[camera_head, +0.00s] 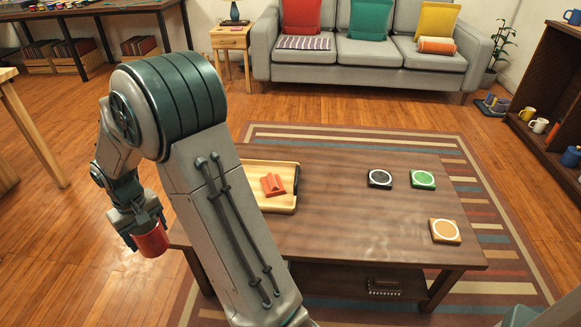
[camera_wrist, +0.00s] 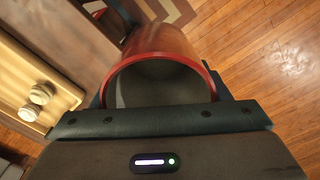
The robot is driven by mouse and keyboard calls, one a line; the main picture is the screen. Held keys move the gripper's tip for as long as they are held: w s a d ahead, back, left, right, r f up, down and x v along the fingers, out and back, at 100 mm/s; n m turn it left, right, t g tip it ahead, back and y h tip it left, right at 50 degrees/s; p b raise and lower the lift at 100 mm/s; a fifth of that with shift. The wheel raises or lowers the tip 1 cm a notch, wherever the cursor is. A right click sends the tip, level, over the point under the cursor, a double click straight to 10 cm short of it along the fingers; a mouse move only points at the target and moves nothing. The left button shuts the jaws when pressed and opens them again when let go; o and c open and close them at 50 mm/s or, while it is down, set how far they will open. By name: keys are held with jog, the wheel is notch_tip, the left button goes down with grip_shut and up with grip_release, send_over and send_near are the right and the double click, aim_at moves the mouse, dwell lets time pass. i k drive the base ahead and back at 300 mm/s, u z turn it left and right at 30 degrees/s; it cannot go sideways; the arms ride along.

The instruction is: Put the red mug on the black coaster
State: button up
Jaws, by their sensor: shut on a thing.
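My gripper (camera_head: 139,222) is shut on the red mug (camera_head: 152,241) at the left, beyond the left end of the coffee table and above the floor. In the wrist view the red mug (camera_wrist: 172,48) fills the upper middle, its open rim and dark inside facing the camera. My gripper (camera_wrist: 160,118) shows as a dark bar across its near side. The black coaster (camera_head: 380,179), with a white ring, lies flat and bare on the right half of the coffee table, well to the right of the mug.
A green coaster (camera_head: 422,180) and a tan coaster (camera_head: 445,231) lie on the coffee table (camera_head: 330,225). A wooden tray (camera_head: 284,203) holding an orange-red object (camera_head: 272,185) sits at the table's left, partly behind my arm. The table's middle is clear. A grey sofa (camera_head: 365,62) stands behind.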

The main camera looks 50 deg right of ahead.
aim_at(373, 177)
jog(key=u, duration=0.1)
jog(key=k, duration=0.95)
jog(key=z, duration=1.9)
jog(key=i, duration=1)
jog(key=z, duration=0.05)
